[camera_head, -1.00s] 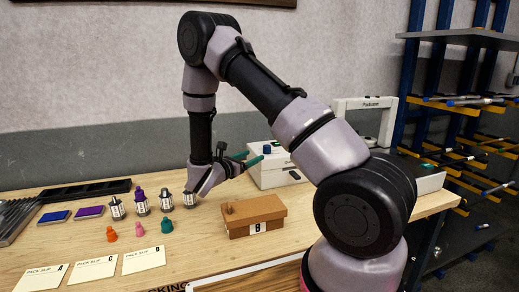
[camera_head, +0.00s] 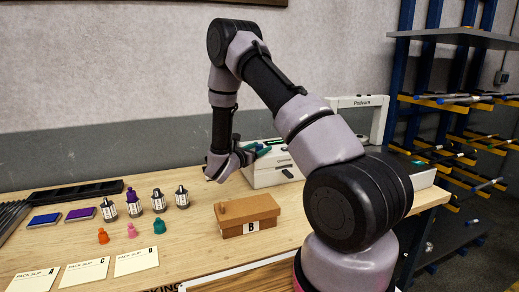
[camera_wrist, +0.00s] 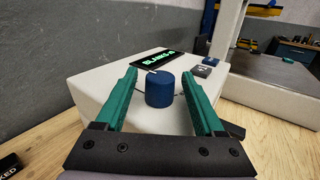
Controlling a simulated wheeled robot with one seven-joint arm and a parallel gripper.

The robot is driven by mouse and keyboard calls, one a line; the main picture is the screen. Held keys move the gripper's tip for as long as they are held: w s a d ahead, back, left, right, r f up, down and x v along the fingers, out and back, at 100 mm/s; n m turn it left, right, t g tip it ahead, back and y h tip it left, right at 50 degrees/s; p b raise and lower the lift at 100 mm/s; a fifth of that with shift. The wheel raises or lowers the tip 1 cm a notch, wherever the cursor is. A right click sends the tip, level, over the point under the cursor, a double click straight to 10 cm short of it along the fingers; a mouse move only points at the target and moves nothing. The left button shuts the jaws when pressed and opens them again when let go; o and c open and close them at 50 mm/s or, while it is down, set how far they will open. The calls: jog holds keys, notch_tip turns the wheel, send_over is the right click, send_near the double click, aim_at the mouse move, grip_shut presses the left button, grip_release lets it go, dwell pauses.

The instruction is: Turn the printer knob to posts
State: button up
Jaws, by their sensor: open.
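The printer (camera_head: 270,176) is a white box at the back of the bench, partly hidden by my arm in the head view. In the wrist view its white top (camera_wrist: 110,72) carries a round blue knob (camera_wrist: 160,90) with a pale pointer mark. Whether the fingers touch the knob cannot be told. In the head view my gripper (camera_head: 260,149) is at the printer.
A brown box marked B (camera_head: 249,214) sits in front of the printer. A white frame marked Padcorn (camera_head: 357,103) stands behind right.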

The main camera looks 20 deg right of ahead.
grip_shut()
jog(key=shift+a+m+g, duration=0.1)
jog(key=shift+m+g, duration=0.2)
jog(key=shift+g, duration=0.1)
jog(key=m+g+h, duration=0.2)
jog(key=g, duration=0.2)
jog(key=shift+w+m, duration=0.1)
jog(key=shift+m, duration=0.2)
jog(key=m+g+h, duration=0.1)
jog(key=m+g, duration=0.1)
jog(key=g, duration=0.2)
jog(key=shift+m, duration=0.4)
jog(key=m+g, duration=0.2)
jog(key=g, duration=0.2)
jog(key=m+g+y, duration=0.1)
jog(key=m+g, duration=0.2)
jog(key=g, duration=0.1)
jog(key=shift+m+g+y, duration=0.3)
grip_release()
